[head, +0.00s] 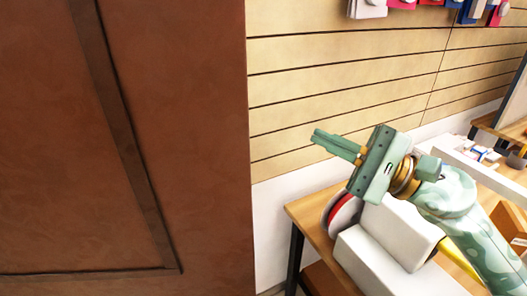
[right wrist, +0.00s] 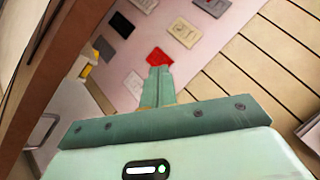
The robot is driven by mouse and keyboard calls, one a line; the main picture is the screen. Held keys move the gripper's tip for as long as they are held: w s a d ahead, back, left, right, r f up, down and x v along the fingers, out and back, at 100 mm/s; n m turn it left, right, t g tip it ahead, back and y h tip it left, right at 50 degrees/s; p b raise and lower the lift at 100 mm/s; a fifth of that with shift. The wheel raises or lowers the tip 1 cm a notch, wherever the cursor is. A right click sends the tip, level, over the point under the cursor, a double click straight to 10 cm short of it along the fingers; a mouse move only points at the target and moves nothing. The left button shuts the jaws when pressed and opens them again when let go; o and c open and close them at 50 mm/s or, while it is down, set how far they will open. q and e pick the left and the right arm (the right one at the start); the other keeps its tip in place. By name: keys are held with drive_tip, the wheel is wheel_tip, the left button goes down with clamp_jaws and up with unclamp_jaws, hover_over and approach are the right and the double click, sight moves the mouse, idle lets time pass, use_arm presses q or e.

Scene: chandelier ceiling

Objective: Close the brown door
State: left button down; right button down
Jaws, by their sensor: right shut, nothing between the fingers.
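The brown door (head: 190,130) fills the left half of the head view, with a darker raised trim strip on its face. Its right edge stands upright near the middle of the picture. My right gripper (head: 316,137) is to the right of that edge, pointing left toward it, with a gap between them in the picture. Its fingers are together and empty; they also show closed in the right wrist view (right wrist: 158,72). A brown panel edge (right wrist: 75,60), probably the door, runs along the left of the wrist view. My left gripper is not in view.
A wooden table (head: 310,213) with white boxes (head: 375,262) stands below my right arm. A slatted wall (head: 350,60) with small hanging packets (head: 403,3) is behind. Another wooden surface with small items (head: 480,152) is at the far right.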

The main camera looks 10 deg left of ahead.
drive_tip(key=s+a+n+g+h+p, duration=0.2)
drive_tip(key=s+a+n+p, duration=0.3)
drive_tip(key=a+n, duration=0.3)
drive_tip(key=shift+s+a+r+g+p, duration=0.2)
drive_tip(key=shift+s+a+g+p, duration=0.2)
drive_tip(key=shift+a+g, duration=0.6)
drive_tip(key=shift+a, duration=0.1)
